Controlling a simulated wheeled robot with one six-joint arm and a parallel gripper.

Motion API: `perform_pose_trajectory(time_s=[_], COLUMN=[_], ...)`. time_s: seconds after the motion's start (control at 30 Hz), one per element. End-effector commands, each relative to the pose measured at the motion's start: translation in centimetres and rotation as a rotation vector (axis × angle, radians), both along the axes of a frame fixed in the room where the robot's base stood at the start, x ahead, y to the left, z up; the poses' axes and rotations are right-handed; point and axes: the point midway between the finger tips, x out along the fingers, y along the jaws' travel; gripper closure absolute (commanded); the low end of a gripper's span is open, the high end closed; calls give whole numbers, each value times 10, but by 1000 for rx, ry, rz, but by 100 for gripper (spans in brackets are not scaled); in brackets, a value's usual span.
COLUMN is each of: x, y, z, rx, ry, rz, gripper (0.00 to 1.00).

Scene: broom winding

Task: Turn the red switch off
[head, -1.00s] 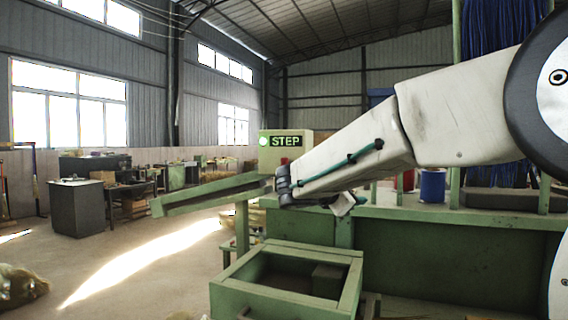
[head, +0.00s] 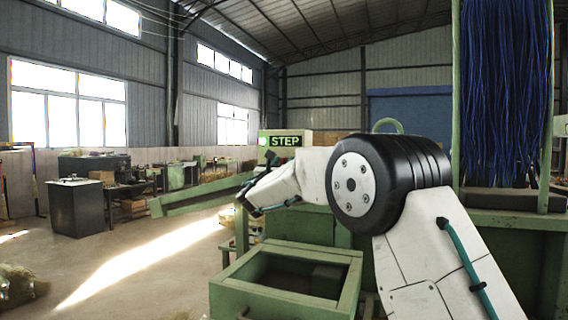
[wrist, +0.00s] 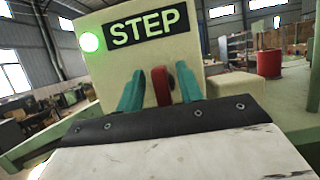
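The red switch (wrist: 161,86) stands upright on the front of the cream control box, below its STEP sign (wrist: 145,25), in the wrist view. A round green light (wrist: 89,42) glows beside the sign. My gripper (wrist: 158,76) is open, with one teal finger on each side of the switch and a gap showing on both sides. In the head view the control box (head: 306,138) is beyond my arm, and the switch and fingers cannot be made out clearly.
A green open-topped box (head: 230,300) stands in front of my arm. A green sloping beam (head: 190,200) extends left of the control box. Blue strands (head: 505,90) hang at the right. A red drum (wrist: 269,63) stands behind. The floor at left is mostly clear.

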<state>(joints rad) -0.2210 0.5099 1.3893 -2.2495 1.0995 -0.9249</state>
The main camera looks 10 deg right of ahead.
Motion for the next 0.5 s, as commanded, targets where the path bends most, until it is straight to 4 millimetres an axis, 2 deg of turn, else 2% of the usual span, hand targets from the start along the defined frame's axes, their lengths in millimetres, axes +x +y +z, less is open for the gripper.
perform_pose_trajectory(time_s=[0.37,0.4,0.5], x=[7,7,7], y=[-5,-5,-5], z=[4,4,4], rx=[1,1,1], ry=[-1,-1,-1], rz=[0,0,0], gripper=[64,69,97])
